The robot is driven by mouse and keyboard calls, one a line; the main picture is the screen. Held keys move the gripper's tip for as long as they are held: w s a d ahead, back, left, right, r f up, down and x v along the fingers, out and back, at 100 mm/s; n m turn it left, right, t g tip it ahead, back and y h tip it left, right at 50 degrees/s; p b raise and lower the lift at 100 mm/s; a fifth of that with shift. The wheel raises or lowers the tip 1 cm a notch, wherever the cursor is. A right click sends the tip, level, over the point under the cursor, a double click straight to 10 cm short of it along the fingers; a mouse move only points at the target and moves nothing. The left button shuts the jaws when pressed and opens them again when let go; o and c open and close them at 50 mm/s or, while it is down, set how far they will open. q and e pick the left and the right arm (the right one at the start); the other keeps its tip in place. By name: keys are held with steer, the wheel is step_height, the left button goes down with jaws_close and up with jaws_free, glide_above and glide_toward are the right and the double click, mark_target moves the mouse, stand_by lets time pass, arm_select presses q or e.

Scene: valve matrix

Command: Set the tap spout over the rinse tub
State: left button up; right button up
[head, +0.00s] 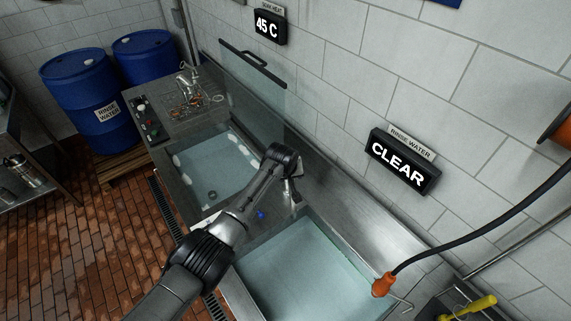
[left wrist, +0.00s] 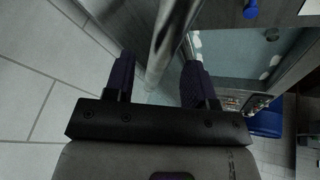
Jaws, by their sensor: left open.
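The metal tap spout (left wrist: 168,35) is a shiny upright pipe in the left wrist view. It passes between the two fingers of my open left gripper (left wrist: 159,72), with a gap showing beside it. In the head view my left gripper (head: 286,170) is at the wall side, above the divider between the two tubs. The spout is mostly hidden there behind my wrist. The rinse tub (head: 310,270), full of clear pale water, lies at the lower right below the sign reading CLEAR. My right gripper is not in view.
A soak tub (head: 212,170) with foam patches lies left of the divider, with a clear panel behind it. A blue knob (head: 261,215) sits on the divider. A black hose with an orange end (head: 384,285) hangs at the rinse tub's right corner.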

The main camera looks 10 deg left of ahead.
arm_select(q)
steer(key=v, duration=1.2)
steer(key=shift+a+r, duration=0.1)
stand_by(0.4)
